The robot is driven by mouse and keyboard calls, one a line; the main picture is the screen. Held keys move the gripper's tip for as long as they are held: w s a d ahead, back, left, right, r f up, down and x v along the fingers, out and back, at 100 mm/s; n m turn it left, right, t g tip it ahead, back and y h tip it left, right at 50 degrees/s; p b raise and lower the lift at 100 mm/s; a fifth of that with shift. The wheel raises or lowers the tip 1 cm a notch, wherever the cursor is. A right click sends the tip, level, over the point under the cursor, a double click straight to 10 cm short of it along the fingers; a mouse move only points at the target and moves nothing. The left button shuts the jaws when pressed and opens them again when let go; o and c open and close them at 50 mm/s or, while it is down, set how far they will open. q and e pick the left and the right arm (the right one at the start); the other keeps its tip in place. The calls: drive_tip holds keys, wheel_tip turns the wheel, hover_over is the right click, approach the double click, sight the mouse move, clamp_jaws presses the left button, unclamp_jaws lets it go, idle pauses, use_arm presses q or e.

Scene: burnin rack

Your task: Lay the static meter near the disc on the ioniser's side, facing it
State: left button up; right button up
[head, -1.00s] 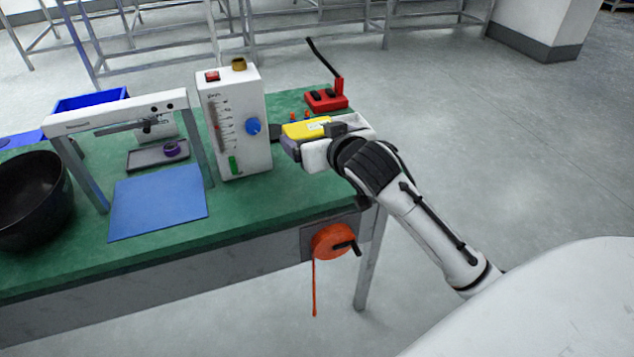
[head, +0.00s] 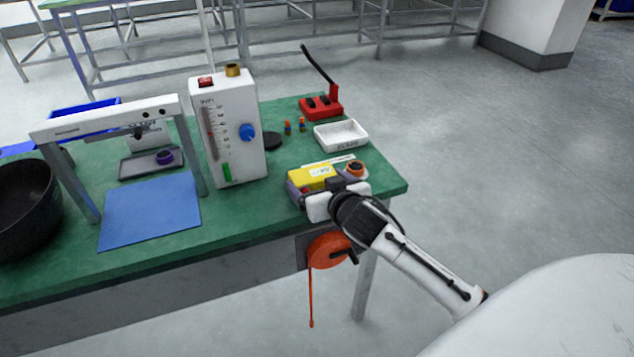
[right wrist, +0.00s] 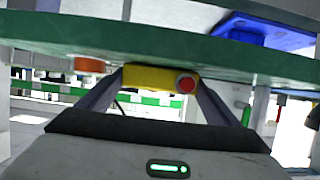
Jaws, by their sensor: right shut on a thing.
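The yellow block (head: 312,177), which I take for the static meter, is in my right gripper (head: 318,194) over the front right of the green table. In the right wrist view the yellow meter (right wrist: 150,78) sits between the two grey fingers, with a round red spot on its face. A flat black disc (head: 273,140) lies on the table just right of a tall white box (head: 228,130) with a scale and blue knob. I cannot tell whether this box or the white arch (head: 115,116) is the ioniser. My left gripper is not in view.
Behind the meter are a white tray (head: 342,135), an orange-topped round thing (head: 355,169) and a red device with a black lever (head: 321,109). A blue mat (head: 150,211) and black bowl (head: 28,205) are at left. Green table shows between box and meter.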

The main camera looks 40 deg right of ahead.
drive_tip(key=o, duration=0.7)
drive_tip(key=shift+f, duration=0.15)
drive_tip(key=o, duration=0.3)
drive_tip(key=shift+r, duration=0.2)
drive_tip(key=shift+s+r, duration=0.1)
drive_tip(key=v, duration=1.1)
drive_tip(key=s+a+f+n+g+y, duration=0.1)
drive_tip(key=s+a+f, duration=0.4)
drive_tip(key=f, duration=0.3)
drive_tip(key=s+a+f+n+g+y, duration=0.2)
drive_tip(key=s+a+f, duration=0.4)
drive_tip(key=s+f, duration=0.1)
drive_tip(key=s+a+f+n+g+y, duration=0.1)
drive_tip(key=s+a+f+y, duration=0.1)
drive_tip(key=s+a+f, duration=0.3)
drive_tip(key=shift+s+a+f+n+p, duration=0.1)
drive_tip(key=shift+s+f, duration=0.1)
drive_tip(key=shift+f, duration=0.6)
drive_tip(key=shift+s+a+f+n+p, duration=0.1)
drive_tip(key=shift+s+f, duration=0.1)
drive_tip(key=shift+f, duration=0.6)
drive_tip(key=shift+s+f+n+p, duration=0.1)
drive_tip(key=shift+s+f, duration=0.1)
drive_tip(key=shift+f, duration=0.6)
